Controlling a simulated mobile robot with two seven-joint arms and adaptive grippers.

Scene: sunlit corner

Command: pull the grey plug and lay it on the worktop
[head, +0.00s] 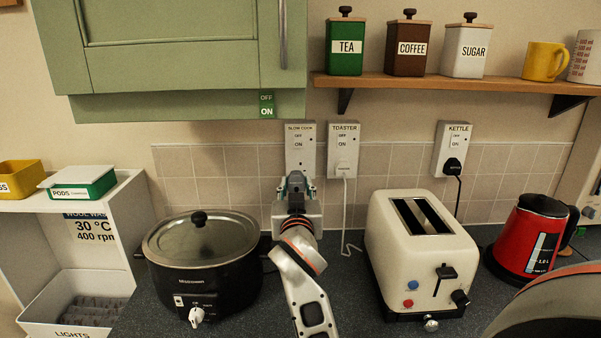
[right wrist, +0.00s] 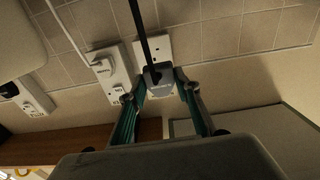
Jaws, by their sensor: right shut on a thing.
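The grey plug (right wrist: 159,76) is at the SLOW COOK socket (right wrist: 184,45), with a dark cable running from it. My right gripper (right wrist: 160,84) is shut on the plug, one finger on each side. In the head view my right gripper (head: 296,182) is just below the slow cook socket plate (head: 300,148) and hides the plug. I cannot tell whether the plug is fully seated or slightly out. The dark speckled worktop (head: 344,285) lies below. My left gripper is not in view.
A black slow cooker (head: 205,275) stands left of my right arm, and a cream toaster (head: 415,255) right of it. A white plug (head: 343,170) with a hanging cord is in the TOASTER socket. A red kettle (head: 530,240) stands at right. Worktop between cooker and toaster is partly free.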

